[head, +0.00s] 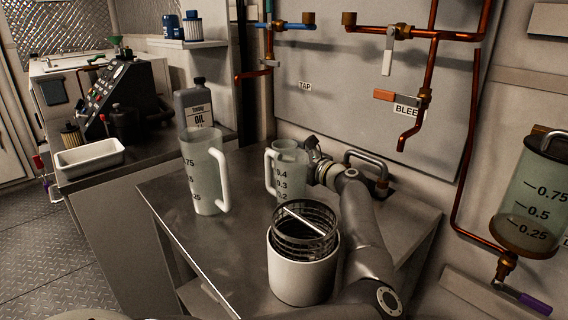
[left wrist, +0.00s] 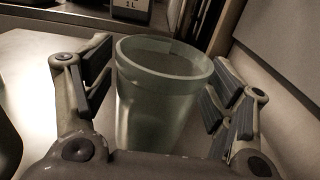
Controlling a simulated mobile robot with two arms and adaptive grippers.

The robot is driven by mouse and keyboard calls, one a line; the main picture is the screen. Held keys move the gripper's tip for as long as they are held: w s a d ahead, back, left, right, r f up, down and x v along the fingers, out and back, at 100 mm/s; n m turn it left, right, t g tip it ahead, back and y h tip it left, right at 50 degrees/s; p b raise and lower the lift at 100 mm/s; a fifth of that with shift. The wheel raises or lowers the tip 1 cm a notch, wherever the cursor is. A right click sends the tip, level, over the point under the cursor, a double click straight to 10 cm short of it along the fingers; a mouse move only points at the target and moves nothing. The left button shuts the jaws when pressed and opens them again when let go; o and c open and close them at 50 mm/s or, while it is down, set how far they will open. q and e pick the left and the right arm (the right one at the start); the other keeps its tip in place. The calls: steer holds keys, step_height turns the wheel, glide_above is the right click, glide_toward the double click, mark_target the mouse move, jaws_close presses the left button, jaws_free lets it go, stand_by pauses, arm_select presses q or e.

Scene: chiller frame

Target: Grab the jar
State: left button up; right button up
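A small translucent jug-like jar (head: 288,163) with dark markings and a handle on its left stands upright on the metal table (head: 165,212). My left gripper (head: 314,158) is at the jar's right side in the head view. In the left wrist view the jar (left wrist: 165,95) sits between the two spread fingers of my left gripper (left wrist: 165,88), with a narrow gap on each side. Its handle does not show there. A larger translucent jug (head: 203,175) stands to the left. My right gripper is not in view.
A white pot (head: 302,278) with a wire basket (head: 305,228) stands near my arm at the table's front. An oil bottle (head: 196,104) and a white tray (head: 90,158) are farther left. Copper pipes (head: 430,65) and a wall-mounted cylinder (head: 535,190) are at the right.

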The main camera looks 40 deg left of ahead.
arm_select(q)
steer(key=c, duration=0.8)
steer(key=shift+a, duration=0.1)
